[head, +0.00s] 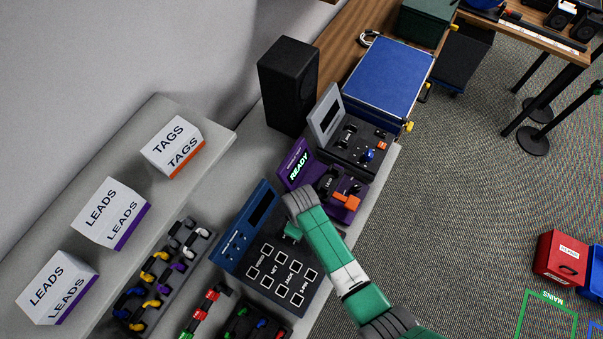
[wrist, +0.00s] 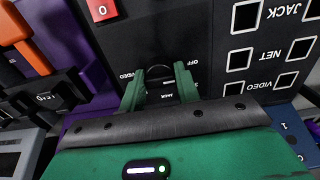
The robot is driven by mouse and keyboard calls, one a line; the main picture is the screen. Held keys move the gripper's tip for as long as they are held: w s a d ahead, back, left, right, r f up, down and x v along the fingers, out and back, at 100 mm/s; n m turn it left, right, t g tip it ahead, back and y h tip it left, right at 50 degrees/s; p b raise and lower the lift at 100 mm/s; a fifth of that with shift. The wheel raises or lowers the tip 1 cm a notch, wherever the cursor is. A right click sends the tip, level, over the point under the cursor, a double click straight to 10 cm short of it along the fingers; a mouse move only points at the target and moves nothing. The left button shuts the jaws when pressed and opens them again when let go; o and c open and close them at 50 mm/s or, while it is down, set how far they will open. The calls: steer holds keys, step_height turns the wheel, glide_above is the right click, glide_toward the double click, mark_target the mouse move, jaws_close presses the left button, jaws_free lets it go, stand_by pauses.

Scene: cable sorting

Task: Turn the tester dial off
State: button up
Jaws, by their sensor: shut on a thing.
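The tester is a dark panel (head: 271,256) with a blue upright display part (head: 248,222) and rows of white-framed sockets marked VIDEO, NET and JACK. Its black round dial (wrist: 159,72) shows in the wrist view, ringed by small labels including OFF and JACK. My green gripper (wrist: 159,88) is over the panel with one finger on each side of the dial, shut on it. I cannot tell where the dial points. In the head view my gripper (head: 292,232) reaches down to the panel's upper edge and hides the dial.
A purple device (head: 299,165) reading READY, with an orange part, stands just beyond the tester. A red switch marked 0 (wrist: 101,9) is near the dial. A black speaker (head: 288,84), a blue-topped case (head: 388,78) and labelled boxes (head: 110,213) stand around.

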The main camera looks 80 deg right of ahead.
stand_by(0.4)
steer(key=o, duration=1)
steer(key=shift+r, duration=0.1)
step_height(320, 180, up, 8)
steer(key=shift+f, duration=0.15)
